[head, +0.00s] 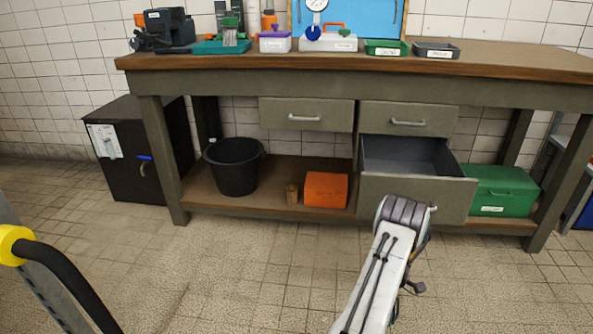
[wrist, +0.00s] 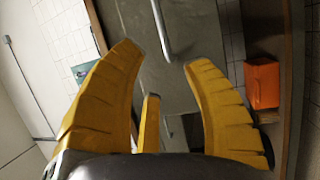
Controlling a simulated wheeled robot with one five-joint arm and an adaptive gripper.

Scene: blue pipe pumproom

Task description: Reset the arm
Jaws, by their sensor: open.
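My gripper (wrist: 164,54) shows in the wrist view with its yellow fingers spread apart and nothing between them. Beyond the fingertips is a grey-green drawer front with a metal handle (wrist: 161,30), seen turned on its side. In the head view my arm (head: 380,275) reaches toward the workbench, its end in front of the pulled-out lower right drawer (head: 415,192). The fingers are hidden there behind the arm. The drawer's visible inside looks empty. I cannot tell whether the arm touches the drawer front.
The workbench (head: 350,72) carries tools and trays. Two upper drawers (head: 306,115) are shut. A black bucket (head: 233,170), orange box (head: 326,190) and green case (head: 500,190) stand on the lower shelf. A black cabinet (head: 135,150) is at left.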

